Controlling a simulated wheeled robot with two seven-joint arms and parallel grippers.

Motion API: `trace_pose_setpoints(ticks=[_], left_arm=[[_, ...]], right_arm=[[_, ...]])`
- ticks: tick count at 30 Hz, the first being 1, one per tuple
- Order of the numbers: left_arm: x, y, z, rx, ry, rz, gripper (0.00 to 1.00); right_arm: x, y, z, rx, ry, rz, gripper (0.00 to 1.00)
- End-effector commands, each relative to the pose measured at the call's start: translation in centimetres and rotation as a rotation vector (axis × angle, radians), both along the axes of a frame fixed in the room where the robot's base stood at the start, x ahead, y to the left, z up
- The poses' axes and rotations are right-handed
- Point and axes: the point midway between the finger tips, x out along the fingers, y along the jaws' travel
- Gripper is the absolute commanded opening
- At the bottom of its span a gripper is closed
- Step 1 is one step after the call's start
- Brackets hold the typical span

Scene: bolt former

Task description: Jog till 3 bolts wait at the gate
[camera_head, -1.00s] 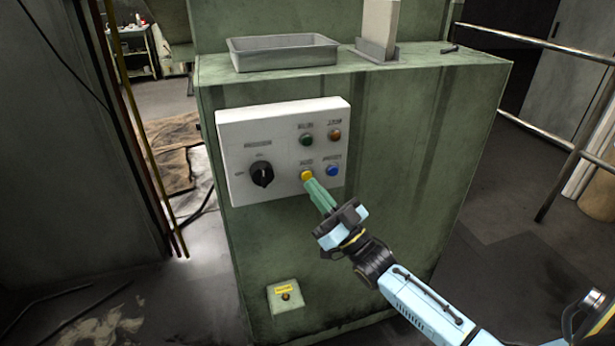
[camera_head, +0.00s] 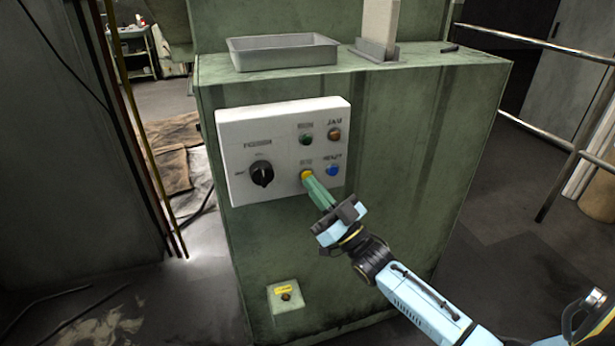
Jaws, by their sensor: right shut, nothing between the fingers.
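A white control panel (camera_head: 240,135) is fixed to the front of the green machine cabinet (camera_head: 400,160). It carries a black rotary switch (camera_head: 262,173), a dark green button or lamp (camera_head: 306,138), an orange one (camera_head: 334,134), a yellow button (camera_head: 306,175) and a blue button (camera_head: 332,170). The labels are too blurred to read surely. My right gripper (camera_head: 312,182) is shut and empty, its green fingertips at the yellow button's lower edge; I cannot tell whether they press it. My left gripper is not in view. No gate or waiting bolts can be made out.
A grey metal tray (camera_head: 283,68) and an upright pale board in a grey holder (camera_head: 376,53) stand on the cabinet top. A small dark piece (camera_head: 449,49) lies to their right. A small box with a yellow label (camera_head: 287,297) sits low on the cabinet. Railings (camera_head: 540,122) run at right.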

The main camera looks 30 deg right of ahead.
Motion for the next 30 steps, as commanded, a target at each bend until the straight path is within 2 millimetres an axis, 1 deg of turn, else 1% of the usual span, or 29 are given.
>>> trace_pose_setpoints(ticks=[1, 30], left_arm=[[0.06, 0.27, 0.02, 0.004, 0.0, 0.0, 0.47], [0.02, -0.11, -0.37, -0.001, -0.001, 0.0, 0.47]], right_arm=[[-0.01, 0.0, -0.01, 0.0, 0.0, 0.0, 0.0], [0.83, -0.22, -0.01, 0.0, 0.001, 0.0, 0.0]])
